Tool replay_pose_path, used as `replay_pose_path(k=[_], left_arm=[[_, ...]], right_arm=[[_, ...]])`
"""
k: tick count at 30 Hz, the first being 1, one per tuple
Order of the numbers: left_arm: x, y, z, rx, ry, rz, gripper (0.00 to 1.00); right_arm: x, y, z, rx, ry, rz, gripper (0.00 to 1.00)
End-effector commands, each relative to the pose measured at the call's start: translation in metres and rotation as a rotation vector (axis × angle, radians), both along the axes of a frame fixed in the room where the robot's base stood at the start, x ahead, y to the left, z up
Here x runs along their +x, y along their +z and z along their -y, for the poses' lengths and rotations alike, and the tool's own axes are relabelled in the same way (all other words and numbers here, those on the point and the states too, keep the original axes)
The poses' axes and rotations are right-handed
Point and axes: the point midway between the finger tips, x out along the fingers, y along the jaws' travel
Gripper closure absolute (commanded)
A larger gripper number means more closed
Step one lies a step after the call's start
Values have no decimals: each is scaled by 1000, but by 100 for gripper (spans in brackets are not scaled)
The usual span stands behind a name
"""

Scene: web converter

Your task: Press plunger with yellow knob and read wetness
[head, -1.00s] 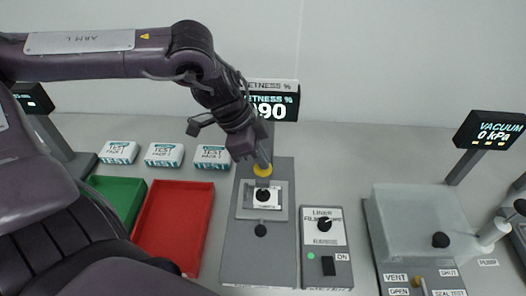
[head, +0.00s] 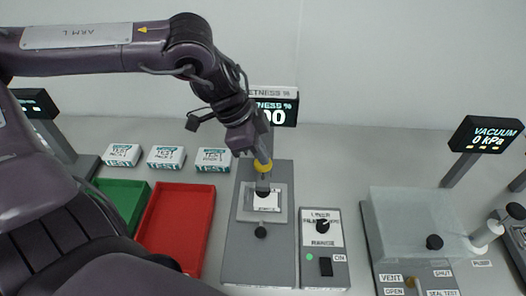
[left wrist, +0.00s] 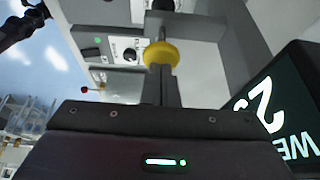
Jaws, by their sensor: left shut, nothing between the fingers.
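The yellow knob (head: 262,166) tops the plunger on the grey wetness tester (head: 238,252). My left gripper (head: 263,158) is shut, its tip down at the knob from above. In the left wrist view the yellow knob (left wrist: 160,54) sits right at the fingertips (left wrist: 161,76), appearing to touch them. A white pack (head: 267,203) lies on the tester plate under the plunger. The wetness display (head: 280,108) stands behind and is partly hidden by my arm; only its last digits show in the head view. My right gripper is not in view.
Several white test packs (head: 167,157) stand at the back left, behind a red tray (head: 178,222) and a green tray (head: 125,198). Right of the tester are a control box (head: 323,240), a clear vacuum chamber (head: 405,225) and a vacuum display (head: 486,134).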

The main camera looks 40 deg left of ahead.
Motion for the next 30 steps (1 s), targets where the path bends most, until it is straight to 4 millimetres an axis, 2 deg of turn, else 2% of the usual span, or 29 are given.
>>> replay_pose_path(k=[1, 19, 30], left_arm=[[0, 8, 0, 1, 0, -1, 100], [0, 56, 0, 1, 0, 2, 100], [0, 59, 0, 0, 0, 1, 100]], right_arm=[[0, 7, 0, 0, 0, 0, 48], [0, 44, 0, 0, 0, 0, 48], [0, 46, 0, 0, 0, 0, 48]])
